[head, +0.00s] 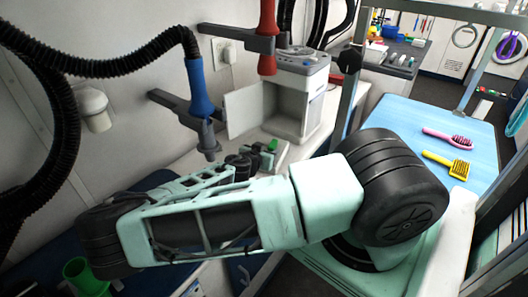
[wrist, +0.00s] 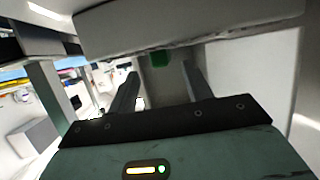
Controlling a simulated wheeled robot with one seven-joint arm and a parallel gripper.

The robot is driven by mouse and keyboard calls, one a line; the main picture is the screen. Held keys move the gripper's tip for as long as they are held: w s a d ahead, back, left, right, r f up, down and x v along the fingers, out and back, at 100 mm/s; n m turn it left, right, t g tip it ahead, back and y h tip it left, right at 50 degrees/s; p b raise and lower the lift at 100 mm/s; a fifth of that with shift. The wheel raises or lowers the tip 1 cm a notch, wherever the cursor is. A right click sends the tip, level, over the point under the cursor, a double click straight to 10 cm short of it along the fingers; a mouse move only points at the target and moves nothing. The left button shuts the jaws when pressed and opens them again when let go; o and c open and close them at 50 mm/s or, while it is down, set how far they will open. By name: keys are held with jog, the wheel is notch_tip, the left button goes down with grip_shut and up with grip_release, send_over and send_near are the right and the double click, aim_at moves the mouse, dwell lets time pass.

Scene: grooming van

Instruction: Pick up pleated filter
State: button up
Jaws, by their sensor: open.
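I cannot make out pleats on anything, so I cannot say for certain which thing is the pleated filter. A small green thing (head: 272,145) shows by my gripper at the white machine in the head view. In the wrist view the green thing (wrist: 160,58) lies ahead, in the gap between my fingers, partly cut off by a pale slab above it. My gripper (wrist: 160,73) is open, with a finger on each side of the gap and nothing seen held. My arm hides part of the counter in the head view.
The white machine (head: 302,85) has its door (head: 244,110) swung open to the left. A blue dryer nozzle (head: 199,88) and a red one (head: 267,35) hang nearby. A pink brush (head: 447,137) and yellow brush (head: 447,163) lie on the blue table (head: 405,112). A green cup (head: 84,277) is lower left.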

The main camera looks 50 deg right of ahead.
aim_at(271, 146)
jog(key=p+x, duration=0.1)
jog(key=x, duration=0.3)
jog(key=shift+w+d, duration=0.2)
jog(key=shift+d, duration=0.05)
grip_shut()
